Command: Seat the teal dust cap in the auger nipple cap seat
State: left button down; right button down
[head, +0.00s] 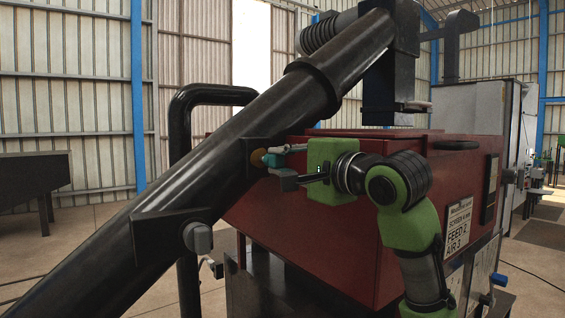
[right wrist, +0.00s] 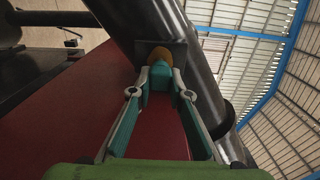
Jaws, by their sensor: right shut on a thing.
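The teal dust cap (head: 273,160) is between the fingertips of my right gripper (head: 284,164), which is shut on it. The right wrist view also shows the teal cap (right wrist: 159,77) held between both fingers of the gripper (right wrist: 160,84). Directly beyond the cap is the orange-brown auger nipple (head: 257,158), on a dark block on the black auger tube (head: 190,185). The nipple also shows in the right wrist view (right wrist: 160,54), lined up with the cap. The cap appears to meet the nipple's face, but I cannot tell how deep it sits. My left gripper is not in view.
The red hopper (head: 300,225) stands close behind and below my right gripper. A grey knob (head: 199,238) juts from a lower bracket on the tube. A dark bent pipe (head: 178,120) rises behind the tube. A dark table (head: 35,190) stands at far left.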

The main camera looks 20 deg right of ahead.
jog(key=shift+w, duration=0.2)
dwell(0.6)
jog(key=shift+x, duration=1.25)
jog(key=c, duration=1.8)
grip_release()
jog(key=shift+s+d, duration=0.1)
jog(key=shift+s, duration=0.15)
jog(key=v, duration=1.1)
jog(key=shift+s, duration=0.3)
